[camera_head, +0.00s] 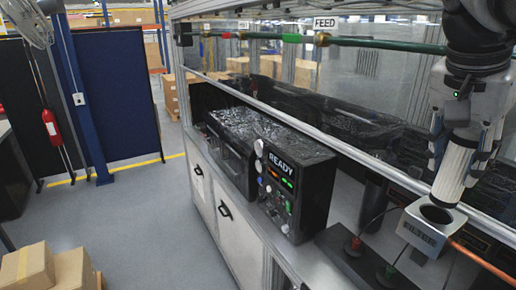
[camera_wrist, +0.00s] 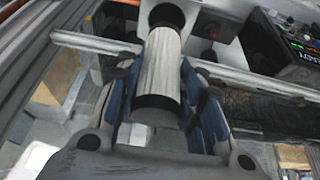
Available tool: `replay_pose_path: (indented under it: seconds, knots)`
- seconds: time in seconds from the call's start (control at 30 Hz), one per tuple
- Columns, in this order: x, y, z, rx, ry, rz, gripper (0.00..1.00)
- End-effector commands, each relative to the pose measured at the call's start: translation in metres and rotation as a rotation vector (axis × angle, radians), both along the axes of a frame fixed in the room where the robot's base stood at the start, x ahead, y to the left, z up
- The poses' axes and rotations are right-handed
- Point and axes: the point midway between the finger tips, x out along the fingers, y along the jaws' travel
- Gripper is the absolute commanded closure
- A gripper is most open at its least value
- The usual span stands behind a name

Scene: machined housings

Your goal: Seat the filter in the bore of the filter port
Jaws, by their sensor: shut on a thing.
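The filter is a white pleated cylinder (camera_head: 452,172) with dark end bands, and it also shows in the wrist view (camera_wrist: 161,62). My gripper (camera_head: 458,158) is shut on its sides, with blue-lined fingers (camera_wrist: 164,75) to its left and right in the wrist view. The filter port (camera_head: 421,236) is a grey block with a round dark bore (camera_head: 435,215) in its top. The filter is slightly tilted, its lower end over the right side of the bore in the head view. Part of the bore shows uncovered. I cannot tell whether the filter touches the rim.
A copper-coloured pipe (camera_head: 485,262) runs from the port's right side. Red and green fittings with cables (camera_head: 354,246) stand left of it. A black control box reading READY (camera_head: 290,185) is farther left. A metal rail (camera_head: 340,155) crosses behind the port.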

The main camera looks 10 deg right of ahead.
Motion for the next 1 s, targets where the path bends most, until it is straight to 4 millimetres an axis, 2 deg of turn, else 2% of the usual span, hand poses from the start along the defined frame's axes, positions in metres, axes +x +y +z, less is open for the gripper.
replay_pose_path:
  seconds: [0.03,0.27,0.5,0.93,0.97,1.0]
  knots:
    - [-0.002,0.003,-0.013,0.004,0.006,0.004,0.93]
    - [-0.001,0.003,-0.032,0.003,0.003,0.002,0.93]
    - [-0.002,0.004,-0.064,0.003,0.003,0.002,0.93]
    - [-0.001,0.004,-0.071,0.002,0.002,0.003,0.93]
    - [-0.001,0.004,-0.071,0.003,0.003,0.002,0.63]
    - [-0.001,0.004,-0.07,0.003,0.003,0.002,0.6]
